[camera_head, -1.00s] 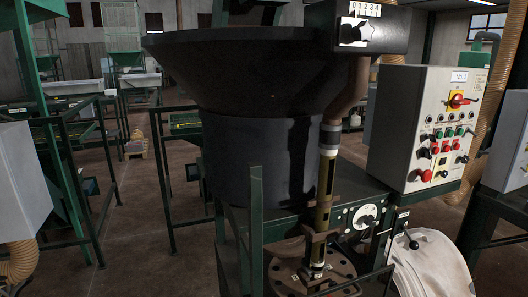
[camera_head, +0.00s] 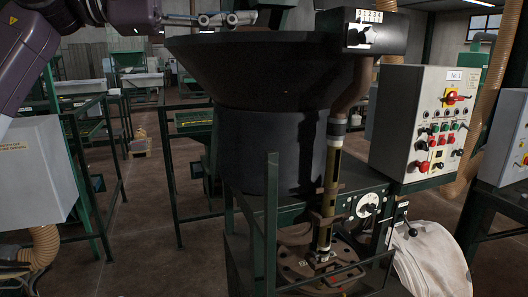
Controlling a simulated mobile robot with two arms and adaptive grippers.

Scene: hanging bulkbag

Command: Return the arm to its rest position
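My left arm comes in from the top left of the head view. Its purple and dark wrist lies in the upper left corner. My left gripper (camera_head: 240,18) has grey metal fingers and points right, in front of the top left rim of the big dark hopper (camera_head: 270,75). I see nothing clearly held in it. It is seen edge-on and small, so I cannot tell how far its fingers are apart, or whether it touches the rim. My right arm and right gripper are not in view.
A grey control box (camera_head: 425,125) with buttons stands right of the hopper. A dial box (camera_head: 362,32) sits at the hopper's top right. A white sack (camera_head: 430,258) is at the lower right. A grey cabinet (camera_head: 38,170) stands at left. Brown floor (camera_head: 150,245) is open between cabinet and hopper.

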